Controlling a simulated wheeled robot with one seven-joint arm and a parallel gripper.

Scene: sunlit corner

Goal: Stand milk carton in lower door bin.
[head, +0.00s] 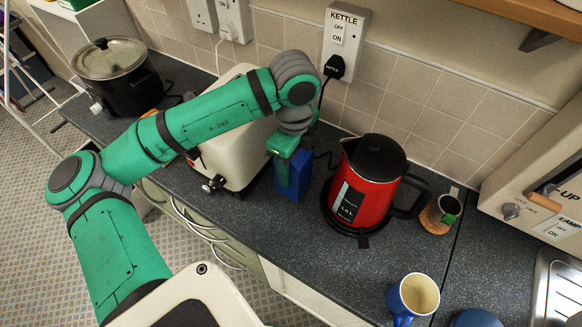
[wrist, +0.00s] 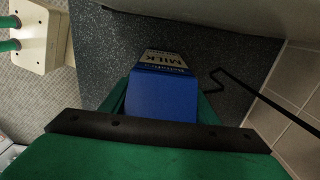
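The blue milk carton (head: 293,180) stands on the dark worktop between the toaster and the red kettle. It also shows in the wrist view (wrist: 163,95), with the word MILK on its pale label. My gripper (head: 285,172) is at the carton, reaching down from above and in front of part of it. In the wrist view its green fingers lie along both sides of the carton, very close to it. I cannot tell whether they press on it. No fridge door or door bin shows in either view.
The cream toaster (head: 233,135) is close on the left and the red kettle (head: 365,185) close on the right. A cork-based cup (head: 440,213), a blue mug (head: 413,298) and a microwave (head: 540,190) are farther right. A slow cooker (head: 115,78) stands at far left.

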